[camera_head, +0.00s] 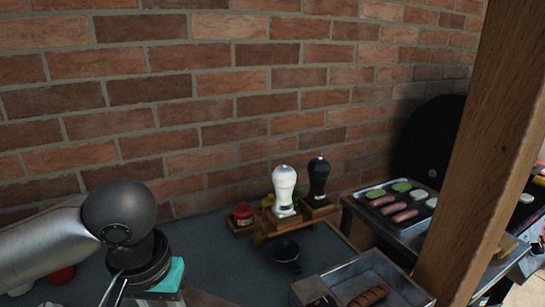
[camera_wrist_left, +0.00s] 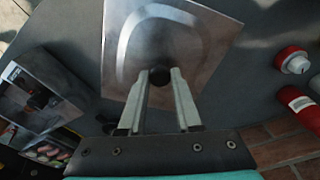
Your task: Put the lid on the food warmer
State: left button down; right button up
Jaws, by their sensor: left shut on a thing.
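My left gripper (camera_wrist_left: 159,84) is shut on the dark round knob (camera_wrist_left: 158,76) of the lid, a square metal plate (camera_wrist_left: 205,45) with a raised outline. In the left wrist view the lid is over the dark tabletop; I cannot tell its height. In the head view my left wrist points down at the lower left, and its fingers are out of frame. The food warmer (camera_head: 348,274) is an open metal box at the lower right of the table, with browned sausages (camera_head: 369,294) inside. It also shows at the left of the wrist view (camera_wrist_left: 68,84), apart from the lid.
A dark cup (camera_head: 285,252) stands just behind the warmer. A wooden stand (camera_head: 267,231) holds a white grinder (camera_head: 285,190) and a black one (camera_head: 318,180). A red jar (camera_head: 243,214) is beside it. A grill tray (camera_head: 410,205) and wooden post (camera_head: 490,150) are at right.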

pick_arm(q)
jog(key=shift+w+r, duration=0.1)
dwell(0.3)
jog(key=shift+w+r+p, duration=0.2)
jog(key=shift+r+p, duration=0.05)
jog(key=shift+p, duration=0.15)
jog(key=w+a+r+n+y+p, duration=0.1)
jog(key=w+a+r+n+p, duration=0.4)
jog(key=w+r+n+p, duration=0.65)
jog(key=shift+m, duration=0.95)
jog(key=s+f, duration=0.1)
jog(key=f, duration=0.6)
jog(key=s+f+b, duration=0.1)
jog(key=f, duration=0.7)
jog(key=s+f, duration=0.1)
jog(key=f, duration=0.6)
jog(key=shift+f+b, duration=0.15)
jog(key=shift+b, duration=0.15)
jog(key=c, duration=1.1)
grip_release()
jog(key=shift+f, duration=0.1)
jog(key=o, duration=0.5)
